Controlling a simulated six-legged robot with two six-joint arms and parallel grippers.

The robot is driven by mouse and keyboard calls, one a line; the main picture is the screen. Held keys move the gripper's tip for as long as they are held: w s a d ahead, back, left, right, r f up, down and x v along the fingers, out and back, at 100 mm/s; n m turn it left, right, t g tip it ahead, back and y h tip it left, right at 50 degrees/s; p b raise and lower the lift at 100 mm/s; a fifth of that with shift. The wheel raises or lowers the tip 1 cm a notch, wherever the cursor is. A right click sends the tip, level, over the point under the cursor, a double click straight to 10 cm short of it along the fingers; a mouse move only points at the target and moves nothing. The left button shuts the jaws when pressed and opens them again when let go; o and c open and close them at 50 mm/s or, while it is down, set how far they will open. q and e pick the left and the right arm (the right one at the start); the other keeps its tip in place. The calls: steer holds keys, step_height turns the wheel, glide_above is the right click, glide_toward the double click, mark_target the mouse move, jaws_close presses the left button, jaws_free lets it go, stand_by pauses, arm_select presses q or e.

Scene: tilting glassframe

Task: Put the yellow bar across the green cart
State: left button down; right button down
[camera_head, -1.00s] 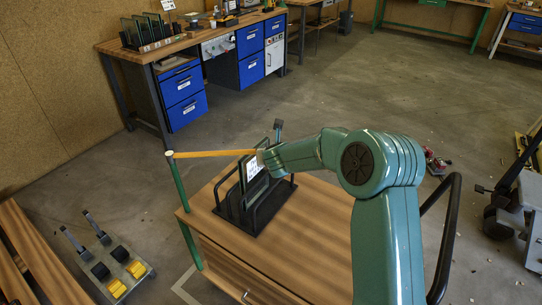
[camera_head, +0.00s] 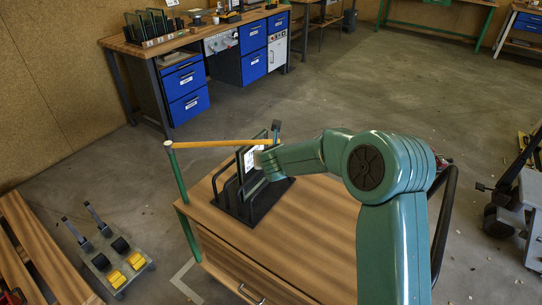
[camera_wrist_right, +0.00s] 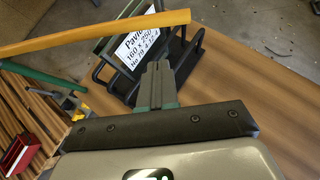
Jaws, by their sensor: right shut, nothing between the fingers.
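My right gripper (camera_wrist_right: 157,72) is shut and empty, just below and apart from the bar. In the head view its fingers are mostly hidden. My left gripper is not in view.
A black rack (camera_head: 262,204) on the cart top holds a labelled pane (camera_head: 249,160), close to my right gripper. A pedal unit (camera_head: 110,255) and wooden planks (camera_head: 40,255) lie on the floor at left. A workbench (camera_head: 190,45) stands behind.

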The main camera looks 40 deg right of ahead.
steer(key=v, duration=0.9)
steer(key=shift+w+a, duration=0.15)
steer(key=shift+a, duration=0.05)
steer(key=shift+r, duration=0.1)
steer(key=s+a+f+m+g+y, duration=0.2)
steer(key=s+a+f+m+y, duration=0.15)
steer(key=a+f, duration=0.35)
steer(key=s+a+f+m+g+y, duration=0.2)
steer(key=s+a+f+m, duration=0.25)
steer(key=f, duration=0.35)
steer(key=s+a+f+m+g+y, duration=0.2)
steer(key=s+a+f+m, duration=0.35)
steer(key=f, duration=0.25)
steer(key=s+a+f+m+g+y, duration=0.1)
steer(key=s+a+f+m, duration=0.2)
steer(key=m, duration=0.6)
steer(key=s+a+f+m+g, duration=0.1)
steer(key=s+a+f+m, duration=0.3)
steer(key=s+f+m, duration=0.3)
steer(key=s+m, duration=0.2)
steer(key=s, duration=0.1)
steer(key=shift+s+m+g+y, duration=0.25)
steer(key=shift+m+g+y, duration=0.1)
steer(key=shift+g, duration=0.05)
steer(key=shift+a, duration=0.1)
